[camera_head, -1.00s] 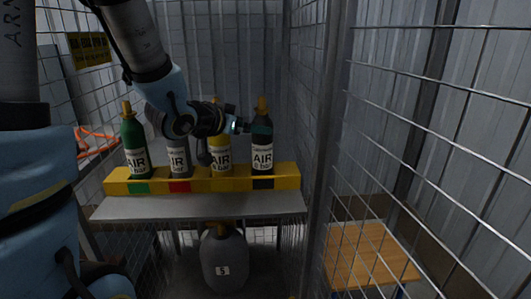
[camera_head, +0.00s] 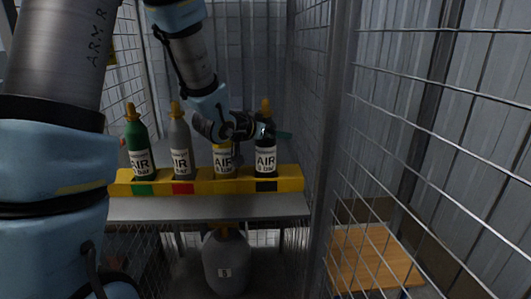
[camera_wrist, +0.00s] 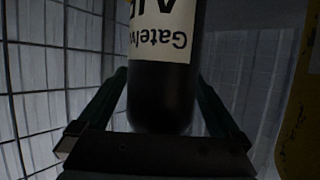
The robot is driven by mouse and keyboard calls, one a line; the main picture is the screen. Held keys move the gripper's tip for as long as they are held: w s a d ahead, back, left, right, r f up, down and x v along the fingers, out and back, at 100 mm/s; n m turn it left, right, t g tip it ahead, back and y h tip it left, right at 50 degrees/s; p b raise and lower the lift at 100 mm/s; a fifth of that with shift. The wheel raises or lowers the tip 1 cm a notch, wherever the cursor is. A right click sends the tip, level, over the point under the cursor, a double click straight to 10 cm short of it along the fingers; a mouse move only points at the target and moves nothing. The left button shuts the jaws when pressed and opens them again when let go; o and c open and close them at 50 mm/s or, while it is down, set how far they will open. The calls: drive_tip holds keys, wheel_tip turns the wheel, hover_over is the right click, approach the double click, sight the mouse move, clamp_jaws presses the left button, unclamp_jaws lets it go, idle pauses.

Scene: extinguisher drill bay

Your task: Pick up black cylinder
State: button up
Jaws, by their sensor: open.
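The black cylinder (camera_head: 265,158) stands upright in the right-hand place of the yellow rack (camera_head: 219,185), above a black mark. It has a yellow top and a white AIR label. My gripper (camera_head: 283,134) is at its upper part, with a finger reaching past it to the right. In the wrist view, the black cylinder (camera_wrist: 162,92) appears upside down between the two spread fingers of my gripper (camera_wrist: 160,85). The fingers lie on either side of it. Contact cannot be told.
Green (camera_head: 138,145), grey (camera_head: 180,145) and yellow (camera_head: 222,158) cylinders stand left of the black one in the rack. The rack sits on a grey shelf (camera_head: 210,207). A large grey tank (camera_head: 225,262) stands below. Mesh fencing (camera_head: 430,150) closes the right side.

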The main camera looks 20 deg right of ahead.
clamp_jaws()
idle(0.7)
drive_tip(key=shift+r, duration=0.1)
